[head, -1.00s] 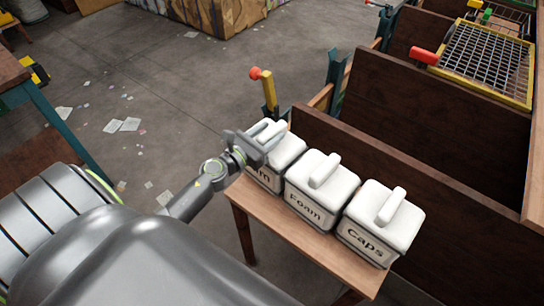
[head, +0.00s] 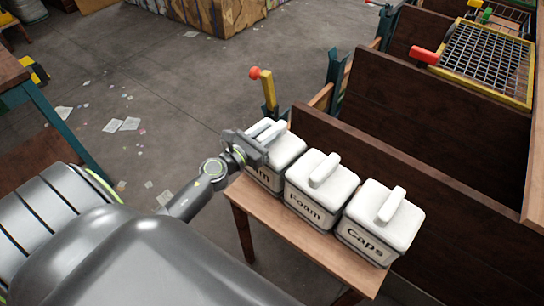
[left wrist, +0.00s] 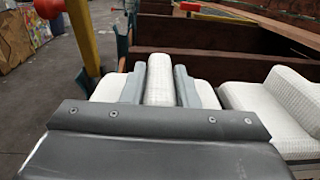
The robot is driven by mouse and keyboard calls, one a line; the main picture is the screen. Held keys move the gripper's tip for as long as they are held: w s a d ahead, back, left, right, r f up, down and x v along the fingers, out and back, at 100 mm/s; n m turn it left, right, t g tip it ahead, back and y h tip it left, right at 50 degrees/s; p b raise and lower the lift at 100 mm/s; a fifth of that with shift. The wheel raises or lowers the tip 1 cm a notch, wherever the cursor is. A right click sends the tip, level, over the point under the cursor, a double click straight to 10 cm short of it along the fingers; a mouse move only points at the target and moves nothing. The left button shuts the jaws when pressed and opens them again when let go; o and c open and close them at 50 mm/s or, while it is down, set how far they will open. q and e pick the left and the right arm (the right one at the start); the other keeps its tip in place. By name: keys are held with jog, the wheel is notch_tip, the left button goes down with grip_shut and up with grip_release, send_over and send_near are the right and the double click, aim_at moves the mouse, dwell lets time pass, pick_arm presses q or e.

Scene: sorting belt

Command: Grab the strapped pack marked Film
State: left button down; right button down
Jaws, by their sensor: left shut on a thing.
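Three white packs with strap handles stand in a row on a narrow wooden bench. The farthest pack (head: 283,152) has a partly covered label ending in "m"; it also shows in the left wrist view (left wrist: 205,95). My left gripper (head: 258,143) is at this pack, its two grey fingers (left wrist: 159,86) shut on either side of the raised handle. The middle pack (head: 318,185) is marked Foam and the nearest pack (head: 379,222) is marked Caps; neither is touched. My right gripper is not in view.
The wooden bench (head: 292,235) runs beside tall brown wooden partitions (head: 430,130). A yellow lever with a red knob (head: 264,88) stands just behind the held pack. A yellow-framed mesh tray (head: 483,62) is at the upper right. Open floor with paper scraps lies to the left.

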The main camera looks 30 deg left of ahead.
pick_arm(q)
jog(key=shift+r, duration=0.3)
dwell(0.6)
